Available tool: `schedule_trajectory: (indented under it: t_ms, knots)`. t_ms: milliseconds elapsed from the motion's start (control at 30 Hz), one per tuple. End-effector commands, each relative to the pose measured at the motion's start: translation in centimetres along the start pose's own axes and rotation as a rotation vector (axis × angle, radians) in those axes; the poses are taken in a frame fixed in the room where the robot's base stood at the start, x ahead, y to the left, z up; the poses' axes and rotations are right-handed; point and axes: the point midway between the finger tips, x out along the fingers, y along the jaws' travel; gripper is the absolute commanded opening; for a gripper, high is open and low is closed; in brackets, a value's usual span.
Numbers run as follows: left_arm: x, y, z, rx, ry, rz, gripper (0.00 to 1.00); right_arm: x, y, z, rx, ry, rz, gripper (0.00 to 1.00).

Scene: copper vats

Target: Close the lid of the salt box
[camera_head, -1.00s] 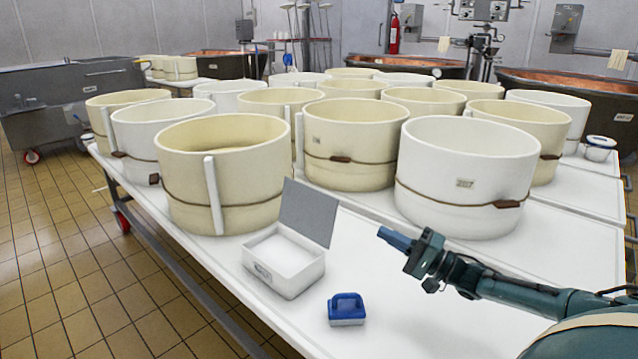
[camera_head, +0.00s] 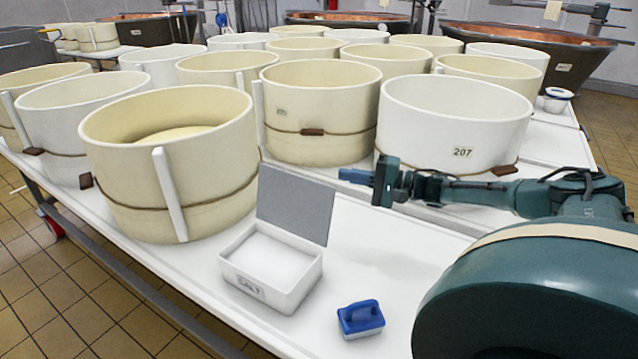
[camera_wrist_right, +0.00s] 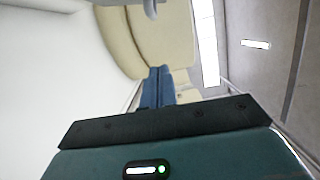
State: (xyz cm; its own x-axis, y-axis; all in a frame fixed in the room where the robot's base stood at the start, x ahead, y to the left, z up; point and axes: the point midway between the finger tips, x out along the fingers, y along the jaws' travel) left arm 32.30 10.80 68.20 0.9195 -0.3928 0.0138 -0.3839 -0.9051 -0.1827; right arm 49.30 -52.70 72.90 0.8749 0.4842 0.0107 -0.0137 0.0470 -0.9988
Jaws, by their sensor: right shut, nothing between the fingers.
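The white salt box (camera_head: 268,283) sits on the white table in the head view, with a SALT label on its front. Its grey lid (camera_head: 296,205) stands up open along the back edge, and pale salt (camera_head: 272,259) shows inside. My right gripper (camera_head: 346,175) is shut and empty, its blue fingers pointing left. It appears at about the height of the lid's top, a little to its right and apart from it. In the right wrist view the blue fingers (camera_wrist_right: 158,86) are together. My left gripper is not in view.
A cream vat (camera_head: 215,190) stands behind the box to the left. A white vat (camera_head: 455,120) stands close behind my right gripper. The table between box and gripper is clear.

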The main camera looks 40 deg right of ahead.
Motion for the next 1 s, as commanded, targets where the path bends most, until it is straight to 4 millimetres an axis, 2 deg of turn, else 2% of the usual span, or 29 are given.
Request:
schedule_trajectory:
  t_ms: [100, 367, 700, 1000]
  knots:
    - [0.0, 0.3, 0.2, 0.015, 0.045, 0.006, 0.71, 2.0, 0.1, 0.0, -0.002, -0.001, -0.006, 0.00]
    - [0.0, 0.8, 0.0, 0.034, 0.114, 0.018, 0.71, 5.3, 0.0, 0.0, -0.002, -0.001, -0.005, 0.00]
    - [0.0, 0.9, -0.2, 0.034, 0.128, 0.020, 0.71, 5.8, 0.1, 3.2, 0.000, -0.001, 0.001, 0.00]
    - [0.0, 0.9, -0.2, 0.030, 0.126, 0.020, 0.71, 6.0, 0.0, 3.9, -0.001, 0.000, 0.000, 0.00]
